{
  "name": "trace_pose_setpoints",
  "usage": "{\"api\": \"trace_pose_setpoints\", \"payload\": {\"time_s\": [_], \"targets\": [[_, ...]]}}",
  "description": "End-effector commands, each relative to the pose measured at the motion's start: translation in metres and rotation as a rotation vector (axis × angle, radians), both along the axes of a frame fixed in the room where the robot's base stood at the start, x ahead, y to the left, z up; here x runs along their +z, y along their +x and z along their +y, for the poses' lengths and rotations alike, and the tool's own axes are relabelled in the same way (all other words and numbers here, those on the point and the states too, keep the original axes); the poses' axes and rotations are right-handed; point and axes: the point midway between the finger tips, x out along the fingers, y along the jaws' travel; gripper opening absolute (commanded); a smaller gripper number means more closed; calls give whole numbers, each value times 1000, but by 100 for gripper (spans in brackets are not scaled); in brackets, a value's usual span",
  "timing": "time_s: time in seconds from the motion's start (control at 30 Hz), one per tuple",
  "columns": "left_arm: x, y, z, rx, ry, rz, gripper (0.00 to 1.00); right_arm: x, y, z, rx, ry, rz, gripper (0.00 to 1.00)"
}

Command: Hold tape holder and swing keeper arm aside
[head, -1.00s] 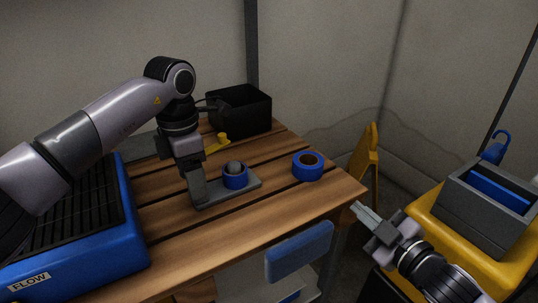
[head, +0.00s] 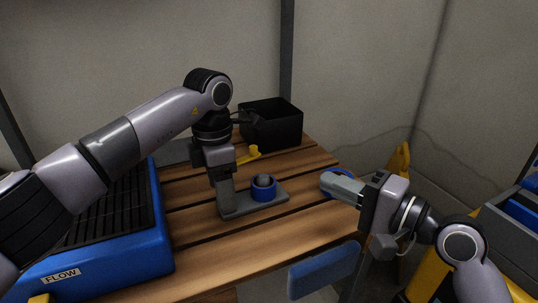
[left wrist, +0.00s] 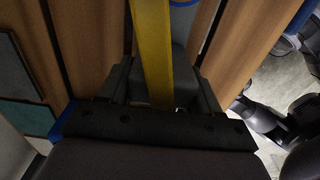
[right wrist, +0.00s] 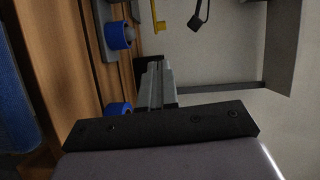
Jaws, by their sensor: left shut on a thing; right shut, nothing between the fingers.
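The tape holder (head: 275,198) is a grey base on the wooden table, with a blue tape roll (head: 264,192) around its grey hub. My left gripper (head: 224,205) is shut on the holder's left end; the gripped part is mostly hidden. The yellow keeper arm (head: 248,154) shows behind the left gripper, its knobbed end beyond the hub. In the left wrist view the keeper arm (left wrist: 152,50) runs up the middle past the fingers. My right gripper (head: 337,186) is shut and empty, by a second blue roll (right wrist: 118,108) right of the holder and apart from the keeper arm.
A black open box (head: 272,125) stands at the back of the table. A blue FLOW unit (head: 140,255) fills the left side. A blue handle-like part (head: 324,268) sits below the front edge. Yellow equipment stands at the right.

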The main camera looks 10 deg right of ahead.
Motion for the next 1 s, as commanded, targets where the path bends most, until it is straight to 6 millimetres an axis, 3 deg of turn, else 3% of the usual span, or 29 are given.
{"api": "trace_pose_setpoints", "payload": {"time_s": [0.27,0.7,1.0], "targets": [[0,0,0,0,0,0,30,6,11,19,32,57,31,0],[0,0,0,0,0,0,30,4,74,79,31,52,29,0],[0,0,0,0,0,0,30,3,96,99,29,51,29,0]]}}
